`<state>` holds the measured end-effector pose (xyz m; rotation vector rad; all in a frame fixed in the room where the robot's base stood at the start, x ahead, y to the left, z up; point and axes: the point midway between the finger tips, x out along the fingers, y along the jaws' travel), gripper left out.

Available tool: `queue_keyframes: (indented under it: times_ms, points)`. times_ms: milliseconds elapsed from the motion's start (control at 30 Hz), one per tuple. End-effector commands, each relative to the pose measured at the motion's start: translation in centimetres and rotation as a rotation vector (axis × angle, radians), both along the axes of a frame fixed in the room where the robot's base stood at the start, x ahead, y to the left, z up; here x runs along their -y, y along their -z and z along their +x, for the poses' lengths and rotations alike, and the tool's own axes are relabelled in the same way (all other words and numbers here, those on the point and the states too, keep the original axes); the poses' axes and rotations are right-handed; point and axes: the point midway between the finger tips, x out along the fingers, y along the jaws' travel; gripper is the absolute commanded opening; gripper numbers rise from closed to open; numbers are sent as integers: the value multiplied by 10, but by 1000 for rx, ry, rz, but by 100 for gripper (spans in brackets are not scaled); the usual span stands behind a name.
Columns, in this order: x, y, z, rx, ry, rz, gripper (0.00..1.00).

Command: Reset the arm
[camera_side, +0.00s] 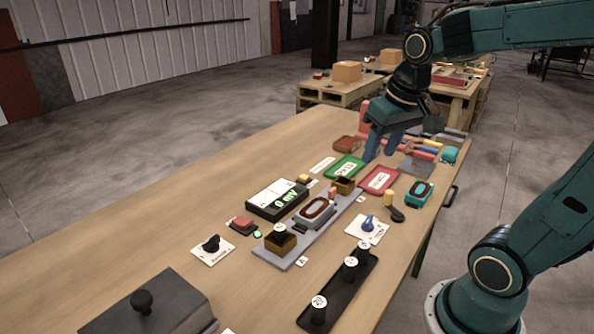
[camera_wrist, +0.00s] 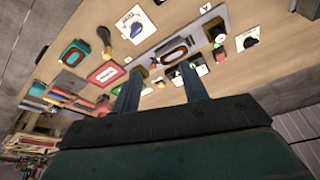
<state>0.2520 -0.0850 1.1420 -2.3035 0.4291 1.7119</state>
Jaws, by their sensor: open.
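My gripper (camera_side: 382,154) hangs above the far part of the wooden table, over the area behind the green tray (camera_side: 346,167) and the red tray (camera_side: 379,181). Its two blue fingers are apart with nothing between them. In the wrist view the open fingers (camera_wrist: 160,75) point towards the table, with the grey rail (camera_wrist: 190,36) and its coil beyond them. The red tray also shows in the wrist view (camera_wrist: 106,74), left of the fingers. I cannot tell the exact height of the fingertips above the table.
A meter (camera_side: 277,200) reading 0 mV stands beside the grey rail with a coil (camera_side: 318,209). A black strip (camera_side: 340,292) holds labelled cylinders. A dark block (camera_side: 150,305) with a knob is at the front. A teal coil (camera_side: 419,193) lies right. The table's left side is clear.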

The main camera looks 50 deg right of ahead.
Motion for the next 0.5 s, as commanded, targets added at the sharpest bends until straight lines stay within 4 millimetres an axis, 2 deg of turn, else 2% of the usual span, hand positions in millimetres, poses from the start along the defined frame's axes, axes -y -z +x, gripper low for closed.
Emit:
queue_keyframes:
  times_ms: [33,200,500]
  points:
    - [-11,-3,-6,21,-39,-9,44]
    - [-41,-7,-28,80,-155,-28,44]
    - [-77,-5,-63,171,-329,-50,44]
